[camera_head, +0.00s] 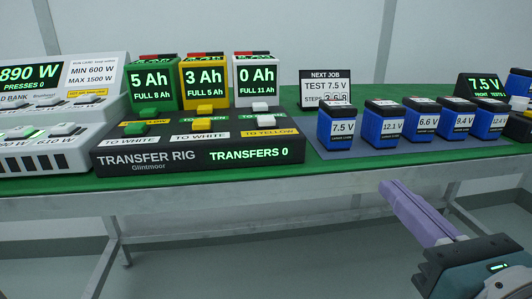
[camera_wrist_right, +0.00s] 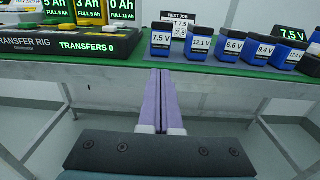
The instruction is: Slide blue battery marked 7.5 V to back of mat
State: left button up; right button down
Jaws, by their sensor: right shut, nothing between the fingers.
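The blue battery marked 7.5 V (camera_head: 337,128) stands upright at the left front of the grey-blue mat (camera_head: 336,152). It also shows in the right wrist view (camera_wrist_right: 161,42). In a row to its right stand blue batteries marked 12.1 V (camera_head: 383,123), 6.6 V (camera_head: 422,119), 9.4 V (camera_head: 458,118) and 12.4 V (camera_head: 490,119). My right gripper (camera_head: 388,190) is shut and empty, its purple fingers pressed together in front of and below the table's front edge, apart from the batteries. In the right wrist view its fingertips (camera_wrist_right: 159,76) point toward the 7.5 V battery. My left gripper is not in view.
A sign reading NEXT JOB, TEST 7.5 V (camera_head: 325,88) stands behind the batteries. A display reading 7.5 V (camera_head: 484,86) stands at the back right. The black transfer rig (camera_head: 200,148) is left of the mat. The green table (camera_head: 250,172) has a pale front edge.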

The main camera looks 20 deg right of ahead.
send_near(341, 137)
jog(key=x, duration=0.5)
jog(key=shift+w, duration=0.1)
jog(key=shift+x, duration=0.8)
